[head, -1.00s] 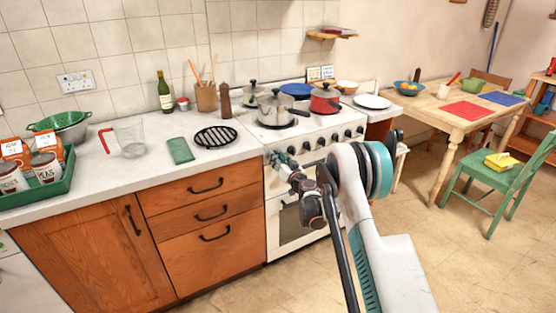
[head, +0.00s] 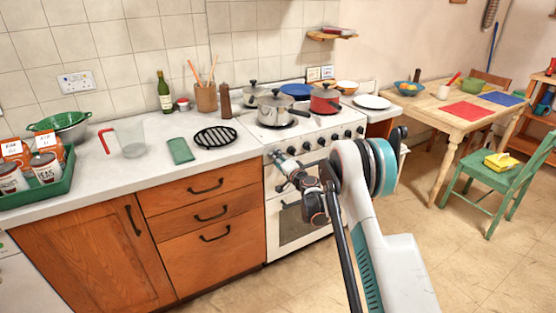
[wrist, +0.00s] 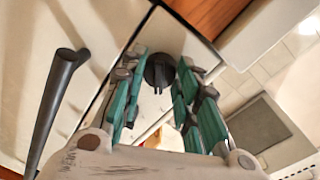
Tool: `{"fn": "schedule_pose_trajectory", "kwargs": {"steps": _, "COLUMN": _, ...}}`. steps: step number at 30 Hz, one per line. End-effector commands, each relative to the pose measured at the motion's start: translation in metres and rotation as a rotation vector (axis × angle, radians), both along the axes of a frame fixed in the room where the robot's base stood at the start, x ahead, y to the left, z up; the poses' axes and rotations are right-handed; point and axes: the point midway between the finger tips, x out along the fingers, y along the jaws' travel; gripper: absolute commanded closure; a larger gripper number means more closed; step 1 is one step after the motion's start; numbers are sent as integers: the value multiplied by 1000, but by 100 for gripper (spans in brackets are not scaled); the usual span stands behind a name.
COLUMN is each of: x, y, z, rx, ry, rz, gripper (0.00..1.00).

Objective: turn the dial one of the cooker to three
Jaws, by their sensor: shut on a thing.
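The white cooker (head: 290,228) stands at the right end of the worktop, with a row of black dials along its front; one clear dial (head: 335,137) is in the head view. My gripper (head: 273,154) is at the left end of this row and hides the dial there. In the wrist view a round black dial (wrist: 160,71) sits on the white panel between the green fingers of my gripper (wrist: 162,65). The fingers are shut on its sides. I cannot read any numbers or the dial's setting.
Pots stand on the hob, a steel one (head: 275,110) and a red one (head: 325,99). The black oven handle (wrist: 55,105) runs close by in the wrist view. Wooden drawers (head: 210,212) lie left of the cooker. The floor at the right is clear before a green chair (head: 500,178).

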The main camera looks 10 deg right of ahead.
Motion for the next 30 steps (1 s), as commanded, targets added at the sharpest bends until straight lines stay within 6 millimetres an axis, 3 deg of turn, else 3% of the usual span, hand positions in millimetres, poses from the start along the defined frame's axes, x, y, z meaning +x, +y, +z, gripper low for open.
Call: {"fn": "schedule_pose_trajectory", "kwargs": {"steps": 30, "x": 1, "y": -2, "z": -1, "rx": 919, "ry": 298, "rz": -1, "gripper": 95}}
